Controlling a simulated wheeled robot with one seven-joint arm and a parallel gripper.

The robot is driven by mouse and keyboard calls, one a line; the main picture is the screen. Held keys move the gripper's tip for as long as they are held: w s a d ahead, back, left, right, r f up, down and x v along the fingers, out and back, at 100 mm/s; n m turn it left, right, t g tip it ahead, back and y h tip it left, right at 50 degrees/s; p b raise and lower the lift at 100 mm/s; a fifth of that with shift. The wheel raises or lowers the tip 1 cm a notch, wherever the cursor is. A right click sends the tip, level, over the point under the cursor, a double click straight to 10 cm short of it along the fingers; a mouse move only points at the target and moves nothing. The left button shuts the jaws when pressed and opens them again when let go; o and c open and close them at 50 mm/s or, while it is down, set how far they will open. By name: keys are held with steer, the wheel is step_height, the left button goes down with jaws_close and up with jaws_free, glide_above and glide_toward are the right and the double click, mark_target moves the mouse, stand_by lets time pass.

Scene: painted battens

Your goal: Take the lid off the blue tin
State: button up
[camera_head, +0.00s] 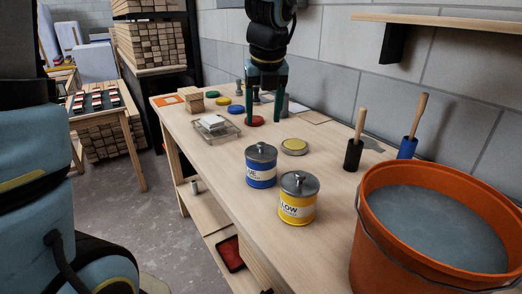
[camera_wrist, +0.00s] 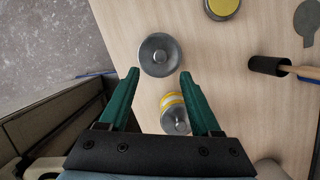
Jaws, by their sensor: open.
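The blue tin (camera_head: 261,173) stands upright on the workbench, with its grey knobbed lid (camera_head: 261,152) on top. In the wrist view the round grey lid (camera_wrist: 148,58) with its centre knob lies just beyond my fingertips, a little left of the middle of the gap. My gripper (camera_head: 264,120) is open and empty, pointing down over the bench, farther back than the tin in the head view. Its two green fingers also show in the wrist view (camera_wrist: 159,74). The blue tin's side is hidden from above.
A yellow tin (camera_head: 297,206) with a grey lid stands close beside the blue tin. An orange bucket (camera_head: 368,240) fills the front right. A yellow-topped round thing (camera_head: 294,146), a black-headed roller (camera_head: 353,155) and a blue one (camera_head: 407,147) are near the wall. Coloured discs and a clear tray (camera_head: 217,134) sit farther back.

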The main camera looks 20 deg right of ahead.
mark_target(261, 143)
steer(key=p+x, duration=0.1)
steer(key=x, duration=0.7)
steer(key=shift+f, duration=0.2)
steer(key=shift+c, duration=0.4)
jaws_close()
